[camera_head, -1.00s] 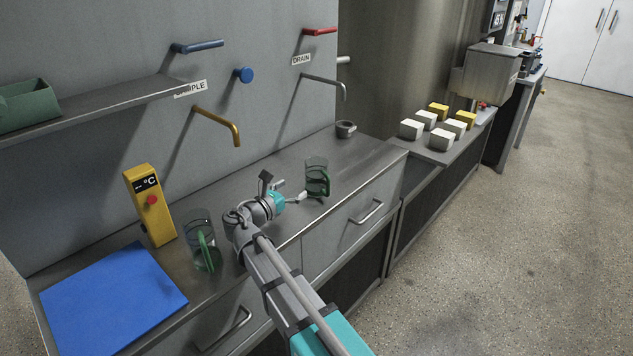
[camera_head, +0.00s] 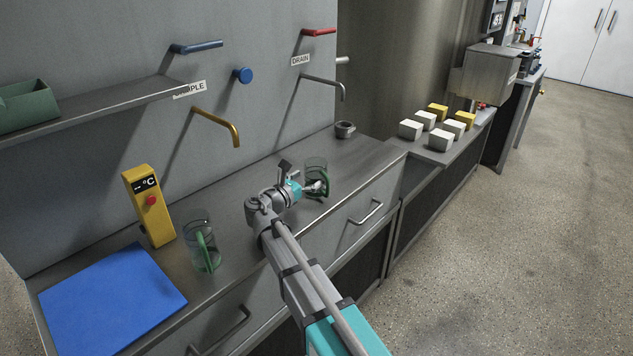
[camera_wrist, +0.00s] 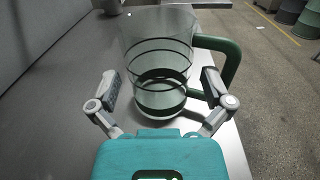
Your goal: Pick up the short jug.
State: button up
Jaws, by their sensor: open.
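The short jug (camera_head: 316,166) is clear glass with dark bands and a green handle, upright on the steel counter (camera_head: 375,157). In the wrist view the jug (camera_wrist: 160,45) stands straight ahead, its handle on the right. My gripper (camera_head: 317,187) is open and low at the jug's near side. In the wrist view my gripper (camera_wrist: 161,88) has one finger on each side of the jug's lower body, with the right finger near the handle. I cannot tell whether either finger touches. A second, taller-looking jug (camera_head: 202,247) with a green handle stands left of my arm.
A yellow thermometer unit (camera_head: 150,205) and a blue mat (camera_head: 112,300) are at the left. A small grey cup (camera_head: 345,130) stands behind the short jug. A brass spout (camera_head: 218,122) and a grey spout (camera_head: 326,82) stick out from the wall. Several blocks (camera_head: 440,139) sit farther right.

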aim_at(322, 163)
jog(key=shift+w, duration=0.15)
jog(key=shift+f+x, duration=0.2)
jog(key=shift+x, duration=2.3)
jog(key=c, duration=1)
jog(key=shift+o, duration=0.2)
jog(key=shift+r, duration=0.2)
notch_tip(322, 163, up, 2)
jog(key=shift+r+p, duration=0.1)
jog(key=shift+p, duration=0.95)
jog(key=s+a+r+p, duration=0.8)
jog(key=s+r+p, duration=0.2)
jog(key=s, duration=0.1)
jog(key=shift+a+r, duration=0.2)
jog(key=shift+a, duration=0.1)
